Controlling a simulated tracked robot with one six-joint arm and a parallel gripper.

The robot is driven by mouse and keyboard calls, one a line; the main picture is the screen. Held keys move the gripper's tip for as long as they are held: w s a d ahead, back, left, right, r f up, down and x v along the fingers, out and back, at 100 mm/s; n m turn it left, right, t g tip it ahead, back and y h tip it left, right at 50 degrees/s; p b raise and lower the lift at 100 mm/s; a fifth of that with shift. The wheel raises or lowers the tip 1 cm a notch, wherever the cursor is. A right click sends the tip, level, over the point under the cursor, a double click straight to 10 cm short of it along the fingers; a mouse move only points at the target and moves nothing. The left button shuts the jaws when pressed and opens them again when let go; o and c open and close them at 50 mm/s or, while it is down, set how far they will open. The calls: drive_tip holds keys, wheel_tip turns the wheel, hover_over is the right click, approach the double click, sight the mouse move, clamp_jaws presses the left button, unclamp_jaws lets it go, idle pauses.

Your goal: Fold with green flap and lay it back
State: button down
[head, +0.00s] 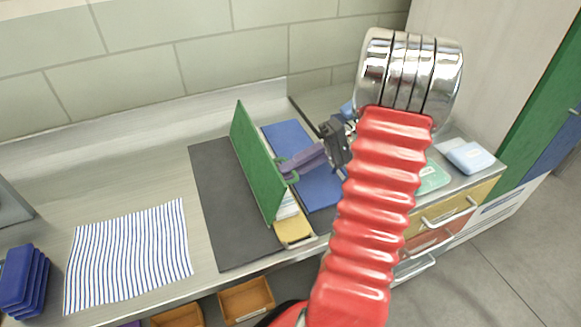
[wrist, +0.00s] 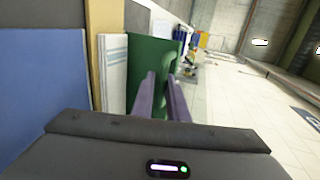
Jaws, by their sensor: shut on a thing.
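The green flap (head: 255,158) stands raised, slightly tilted, over the middle of an opened-out folder in the head view. My gripper (head: 286,170) comes from the right with purple fingers shut on the green loop handle on the flap's right face. The wrist view also shows the green flap (wrist: 148,65) with my fingers (wrist: 160,95) at it. A blue panel (head: 283,137) lies flat right of the flap. A dark grey panel (head: 219,185) lies flat to its left. A white striped folded cloth (head: 287,208) shows partly beside the flap's lower edge, above a yellow strip (head: 293,231).
A blue-striped cloth (head: 130,255) lies left on the metal counter, with stacked dark blue items (head: 24,278) at the far left. A light blue container (head: 470,156) and a green item (head: 433,177) sit at right. Orange bins (head: 246,299) are below the front edge.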

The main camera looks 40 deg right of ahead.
drive_tip(key=shift+s+d+f, duration=0.25)
drive_tip(key=shift+d+f, duration=0.25)
drive_tip(key=c, duration=1.9)
unclamp_jaws()
drive_tip(key=shift+o, duration=0.3)
drive_tip(key=shift+w, duration=0.1)
drive_tip(key=shift+a+r, duration=0.1)
drive_tip(key=shift+r, duration=0.05)
